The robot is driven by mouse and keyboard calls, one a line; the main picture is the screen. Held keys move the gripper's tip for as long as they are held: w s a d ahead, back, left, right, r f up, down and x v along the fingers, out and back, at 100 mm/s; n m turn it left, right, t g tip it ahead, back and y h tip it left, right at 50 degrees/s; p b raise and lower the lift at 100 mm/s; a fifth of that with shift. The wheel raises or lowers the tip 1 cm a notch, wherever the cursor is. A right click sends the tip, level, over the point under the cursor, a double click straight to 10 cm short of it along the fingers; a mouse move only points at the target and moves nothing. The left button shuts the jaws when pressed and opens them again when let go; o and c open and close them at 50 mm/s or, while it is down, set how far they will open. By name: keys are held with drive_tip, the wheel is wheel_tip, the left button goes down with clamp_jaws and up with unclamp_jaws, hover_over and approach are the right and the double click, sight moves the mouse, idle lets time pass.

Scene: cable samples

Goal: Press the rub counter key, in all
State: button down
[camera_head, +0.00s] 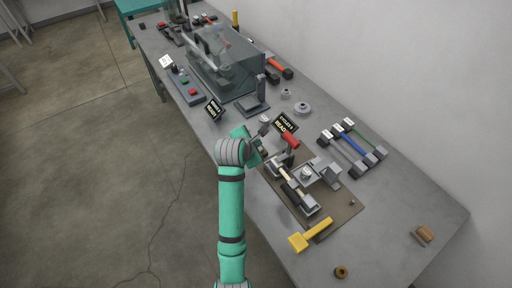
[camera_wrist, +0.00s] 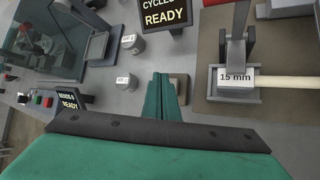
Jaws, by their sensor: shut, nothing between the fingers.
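A dark display reading CYCLES and READY (camera_head: 286,123) stands at the back of the brown mat; it is at the top of the wrist view (camera_wrist: 165,14). My gripper (camera_wrist: 163,88) is shut and empty, pointing at the bench in front of this display. A small brownish block (camera_wrist: 181,86) is just right of the fingertips and partly hidden by them. I cannot tell whether it is the rub counter key or whether the fingers touch it. In the head view my gripper (camera_head: 254,146) is mostly hidden behind my wrist.
The rub fixture with a red-handled clamp (camera_head: 291,140) and a sample marked 15 mm (camera_wrist: 236,78) is right of my gripper. A clear-walled enclosure (camera_head: 225,65), a BENDS display (camera_head: 215,108) and a button box (camera_head: 186,87) lie beyond. A yellow tool (camera_head: 310,236) is near the front.

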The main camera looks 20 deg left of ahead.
drive_tip(key=shift+r, duration=2.5)
